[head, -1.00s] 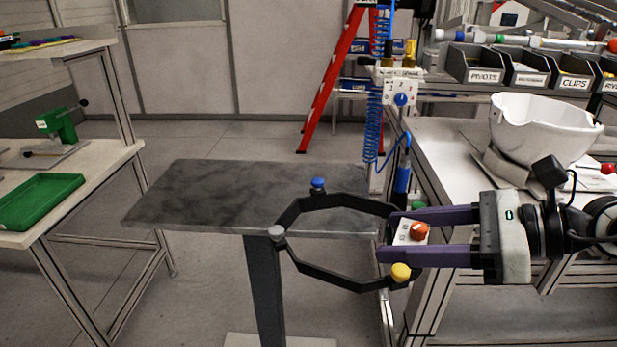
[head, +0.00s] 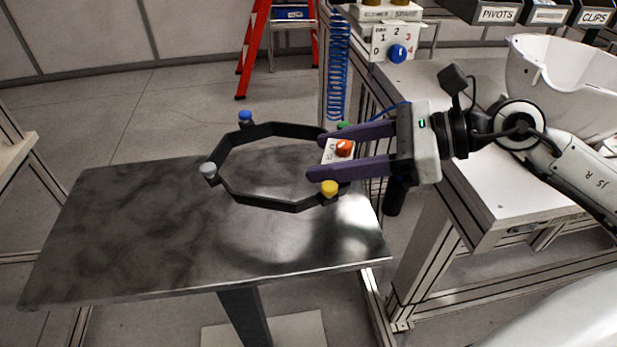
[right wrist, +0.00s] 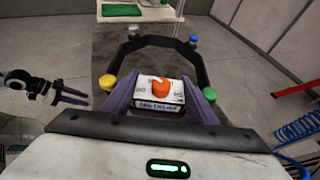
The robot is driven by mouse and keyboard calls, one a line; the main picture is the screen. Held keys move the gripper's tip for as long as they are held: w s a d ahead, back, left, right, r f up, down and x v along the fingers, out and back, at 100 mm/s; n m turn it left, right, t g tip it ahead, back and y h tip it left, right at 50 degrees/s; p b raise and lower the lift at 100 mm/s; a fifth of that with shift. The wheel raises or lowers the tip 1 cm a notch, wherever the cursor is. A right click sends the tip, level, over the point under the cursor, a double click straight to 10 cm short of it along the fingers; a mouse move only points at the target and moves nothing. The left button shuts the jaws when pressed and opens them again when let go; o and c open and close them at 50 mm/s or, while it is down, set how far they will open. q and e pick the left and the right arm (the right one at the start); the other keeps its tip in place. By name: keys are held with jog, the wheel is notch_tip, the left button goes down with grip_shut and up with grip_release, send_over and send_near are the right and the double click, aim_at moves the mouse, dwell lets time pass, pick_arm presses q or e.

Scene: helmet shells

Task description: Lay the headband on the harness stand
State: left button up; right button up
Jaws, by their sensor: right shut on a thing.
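The headband (head: 275,204) is a black angular ring with blue, grey, yellow and green knobs and a white block with an orange dial. My right gripper (head: 318,156) is shut on the headband at this white block. The ring also shows beyond my fingers in the right wrist view (right wrist: 125,48). The harness stand (head: 130,255) has a flat, dark grey mottled top on a post. In the head view the ring overlaps the top's back right part; I cannot tell the gap below it. My left gripper (right wrist: 72,97) shows open and empty at the left of the right wrist view.
A workbench (head: 475,195) with a white helmet shell (head: 560,75) and labelled bins (head: 497,14) stands right of the stand. A blue coiled hose (head: 338,80) hangs behind the stand, near a red ladder (head: 254,50). The stand's front left top is bare.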

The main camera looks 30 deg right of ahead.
jog(key=shift+s+f, duration=0.15)
jog(key=shift+f, duration=3.3)
jog(key=o, duration=1.1)
jog(key=shift+r, duration=0.2)
jog(key=shift+s+d, duration=0.25)
jog(key=shift+d, duration=0.2)
jog(key=v, duration=1.1)
jog(key=shift+r+b, duration=0.2)
jog(key=shift+b, duration=0.15)
jog(key=shift+a, duration=0.15)
